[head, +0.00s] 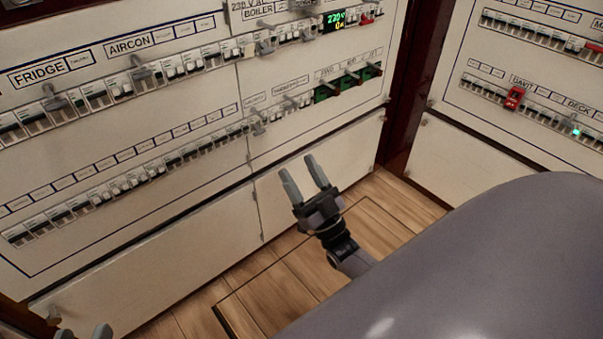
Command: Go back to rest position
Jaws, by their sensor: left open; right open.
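My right gripper (304,172) is in the middle of the head view, with its two grey fingers apart and nothing between them. It is in front of the lower white panels and over the wooden floor, clear of the breaker rows in the picture. My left gripper (83,332) shows only as two grey fingertips at the bottom left edge; they are apart, and the rest is out of frame. I see nothing between these tips.
A white breaker panel (110,190) with rows labelled FRIDGE, AIRCON and BOILER fills the left. A lit green display (334,20) sits at its top. A second panel (520,65) with a red switch (514,98) stands right. Wooden floor (385,215) lies below.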

